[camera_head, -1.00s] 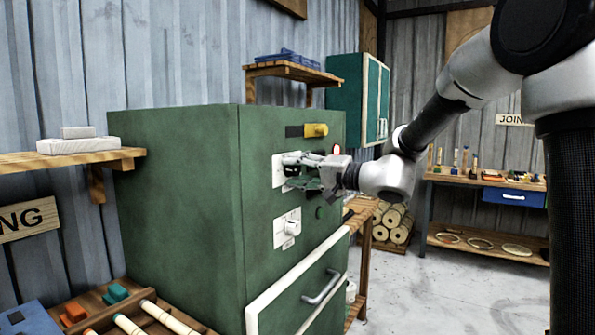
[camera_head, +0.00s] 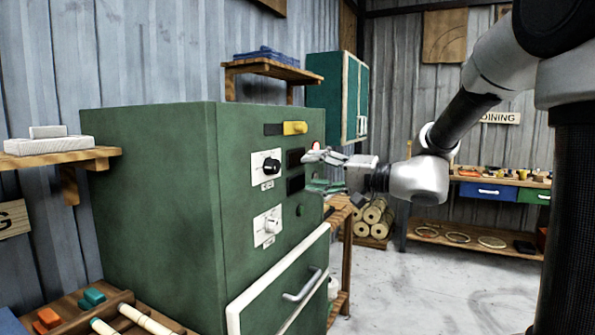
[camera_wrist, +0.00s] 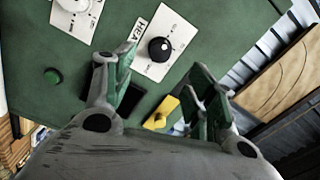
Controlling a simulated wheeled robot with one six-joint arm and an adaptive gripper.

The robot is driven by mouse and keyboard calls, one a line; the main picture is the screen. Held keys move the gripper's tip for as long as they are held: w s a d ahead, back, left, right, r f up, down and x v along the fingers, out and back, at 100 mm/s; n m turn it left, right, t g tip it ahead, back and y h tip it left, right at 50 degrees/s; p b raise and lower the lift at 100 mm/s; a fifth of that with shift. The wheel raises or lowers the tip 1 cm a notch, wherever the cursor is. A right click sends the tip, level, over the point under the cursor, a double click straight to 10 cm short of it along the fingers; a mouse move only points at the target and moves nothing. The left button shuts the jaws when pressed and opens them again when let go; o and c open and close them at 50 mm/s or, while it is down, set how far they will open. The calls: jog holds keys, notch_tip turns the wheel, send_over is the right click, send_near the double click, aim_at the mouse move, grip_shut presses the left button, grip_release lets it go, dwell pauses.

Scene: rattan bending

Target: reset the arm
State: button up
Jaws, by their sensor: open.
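My gripper (camera_head: 322,170) is open and empty, in front of the green cabinet's control panel (camera_head: 290,216). A black knob on a white plate (camera_head: 271,165) sits left of the fingers, apart from them in the head view. In the wrist view my gripper (camera_wrist: 165,95) has its two fingers spread wide. The black knob (camera_wrist: 159,49) shows beyond and between them, on its white plate. A white knob (camera_head: 271,226) sits lower on the panel, and a yellow handle (camera_head: 294,128) is above.
The cabinet's drawer has a grey handle (camera_head: 302,285). A wooden tray with rods (camera_head: 125,298) is at the lower left. A teal wall cabinet (camera_head: 325,95) and a workbench with a blue drawer (camera_head: 488,192) are behind. Open floor (camera_head: 430,285) lies to the right.

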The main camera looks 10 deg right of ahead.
jog(key=shift+s+d, duration=0.35)
jog(key=shift+d, duration=0.1)
jog(key=s+d+f+g+h, duration=0.3)
jog(key=s+f+g, duration=0.1)
jog(key=s+f, duration=0.35)
jog(key=s+d+f+g+h, duration=0.3)
jog(key=s+d+f, duration=0.1)
jog(key=s+f, duration=0.35)
jog(key=s+d+r+n+h, duration=0.2)
jog(key=s+d+n+h, duration=0.2)
jog(key=s+d+h, duration=0.4)
jog(key=shift+s+d+r+t+h, duration=0.35)
jog(key=shift+s+d, duration=0.85)
jog(key=shift+d, duration=1.5)
